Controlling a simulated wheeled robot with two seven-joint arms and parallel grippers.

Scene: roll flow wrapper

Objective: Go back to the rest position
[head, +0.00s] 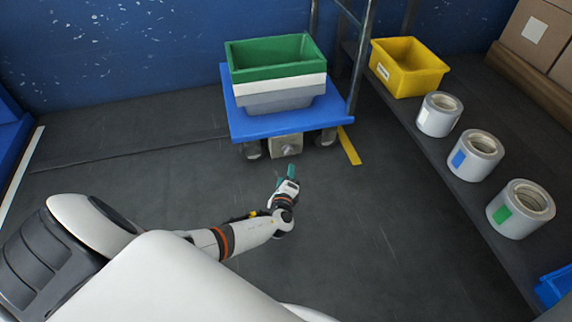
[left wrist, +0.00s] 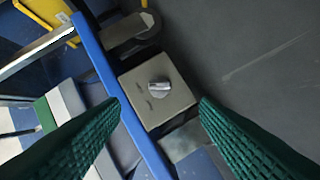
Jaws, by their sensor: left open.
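My left gripper (head: 288,180) reaches out low over the floor in the head view, in front of the blue cart. In the left wrist view its two green ridged fingers (left wrist: 160,118) stand wide apart with nothing between them. A grey box with a silver knob (left wrist: 158,92) shows beyond the fingertips; the same box (head: 285,146) hangs under the front edge of the blue cart (head: 290,122) in the head view. The fingers look apart from the knob. My right gripper is not in either view.
Stacked green, white and grey bins (head: 275,55) stand on the cart. On the right, a dark surface holds a yellow bin (head: 408,82) and three white rolls, the nearest with a green label (head: 502,214). Cardboard boxes (head: 538,35) stand far right. The floor left of the cart is clear.

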